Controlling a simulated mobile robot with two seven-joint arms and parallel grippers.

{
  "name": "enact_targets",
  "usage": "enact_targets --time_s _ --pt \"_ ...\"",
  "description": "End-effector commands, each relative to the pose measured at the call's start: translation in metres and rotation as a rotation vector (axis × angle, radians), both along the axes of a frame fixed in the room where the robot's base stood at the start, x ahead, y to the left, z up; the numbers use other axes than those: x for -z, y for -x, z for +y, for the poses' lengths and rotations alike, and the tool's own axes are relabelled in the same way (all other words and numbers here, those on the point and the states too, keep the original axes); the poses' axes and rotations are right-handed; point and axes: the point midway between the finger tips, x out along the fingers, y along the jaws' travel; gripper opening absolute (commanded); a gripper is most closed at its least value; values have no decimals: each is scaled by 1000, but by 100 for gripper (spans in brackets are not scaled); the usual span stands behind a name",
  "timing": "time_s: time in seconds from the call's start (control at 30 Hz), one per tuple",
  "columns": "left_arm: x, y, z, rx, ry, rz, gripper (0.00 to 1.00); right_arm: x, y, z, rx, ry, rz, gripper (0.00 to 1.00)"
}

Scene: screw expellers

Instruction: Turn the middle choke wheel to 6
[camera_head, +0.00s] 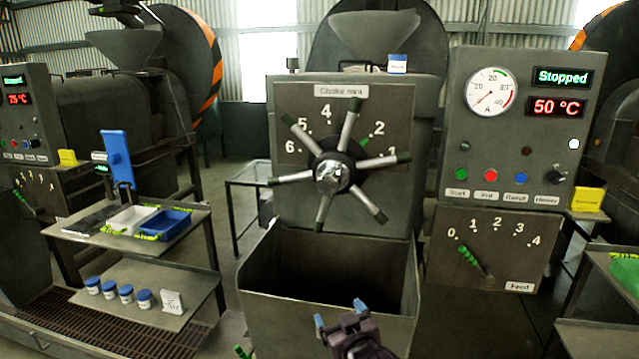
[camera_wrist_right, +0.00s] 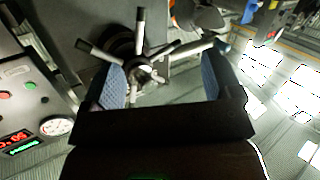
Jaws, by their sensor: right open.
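The middle choke wheel (camera_head: 335,173) is mounted on a grey panel (camera_head: 400,100). It has a dark hub with a shiny centre and several metal spokes with dark tips. Numbers from 1 to 6 run in an arc around it, and a green mark shows beside the wheel near the 2. My right gripper (camera_head: 340,313) is below the wheel, in front of the open hopper, apart from the wheel. It is open and empty, with blue finger pads. In the right wrist view the wheel (camera_wrist_right: 145,72) shows beyond and between the open fingers (camera_wrist_right: 160,82). My left gripper is not in view.
An open grey hopper (camera_head: 260,290) sits below the wheel. A control box (camera_head: 515,125) at right reads Stopped and 50 °C, above a feed lever (camera_head: 475,262). A shelf trolley (camera_head: 95,240) with trays and jars stands at left. A small jar (camera_head: 397,63) sits atop the panel.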

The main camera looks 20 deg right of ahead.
Motion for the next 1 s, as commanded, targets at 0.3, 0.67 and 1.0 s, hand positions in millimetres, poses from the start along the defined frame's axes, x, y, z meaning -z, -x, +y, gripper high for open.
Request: enact_targets --time_s 0.3,0.67,1.0 --pt "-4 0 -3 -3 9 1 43 -128 -92 21 119 4 -134 84" --pt "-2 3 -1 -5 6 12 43 -218 -136 10 456 -108 -185 84" --pt "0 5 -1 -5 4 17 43 -214 -132 -1 554 -169 -194 84"
